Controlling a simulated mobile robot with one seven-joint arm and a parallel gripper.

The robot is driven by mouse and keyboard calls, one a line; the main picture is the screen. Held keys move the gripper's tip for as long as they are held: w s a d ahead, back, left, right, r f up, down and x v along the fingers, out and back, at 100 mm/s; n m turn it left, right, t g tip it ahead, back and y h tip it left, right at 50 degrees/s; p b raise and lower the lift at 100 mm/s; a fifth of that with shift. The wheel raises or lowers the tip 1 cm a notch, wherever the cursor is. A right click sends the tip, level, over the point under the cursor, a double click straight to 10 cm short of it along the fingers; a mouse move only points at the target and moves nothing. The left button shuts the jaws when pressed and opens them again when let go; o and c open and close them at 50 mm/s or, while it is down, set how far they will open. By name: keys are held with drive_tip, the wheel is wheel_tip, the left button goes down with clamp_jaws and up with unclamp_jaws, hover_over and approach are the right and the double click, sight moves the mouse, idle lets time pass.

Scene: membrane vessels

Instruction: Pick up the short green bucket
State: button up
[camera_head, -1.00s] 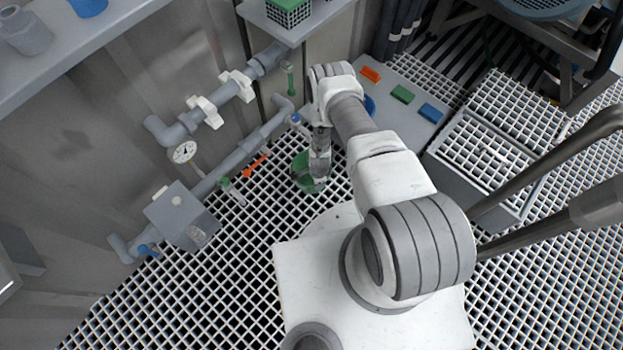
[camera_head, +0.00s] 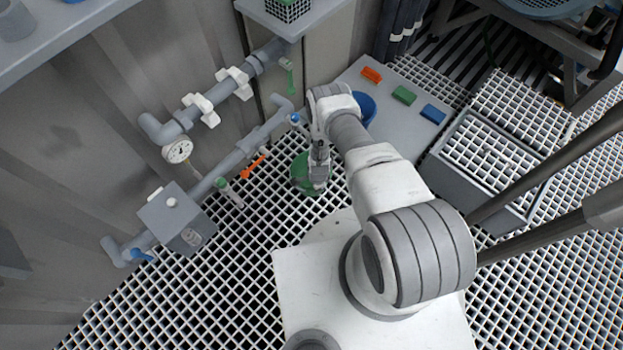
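The short green bucket (camera_head: 300,172) stands on the grated floor near the middle of the view, beside the pipes. My gripper (camera_head: 317,180) is at the end of my white and grey arm, pointing down over the bucket's right side. The gripper and wrist cover part of the bucket. The fingertips are too small and hidden to tell whether they are open or shut, or whether they touch the bucket.
Grey pipes with white clamps, a gauge (camera_head: 177,151) and an orange valve handle (camera_head: 252,167) run along the left wall. A grey platform (camera_head: 398,118) holds orange, green and blue blocks and a blue bucket (camera_head: 365,106). A grated step (camera_head: 487,152) stands at right.

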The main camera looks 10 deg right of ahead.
clamp_jaws()
drive_tip(key=shift+w+r, duration=0.1)
drive_tip(key=shift+r, duration=0.05)
idle(1.3)
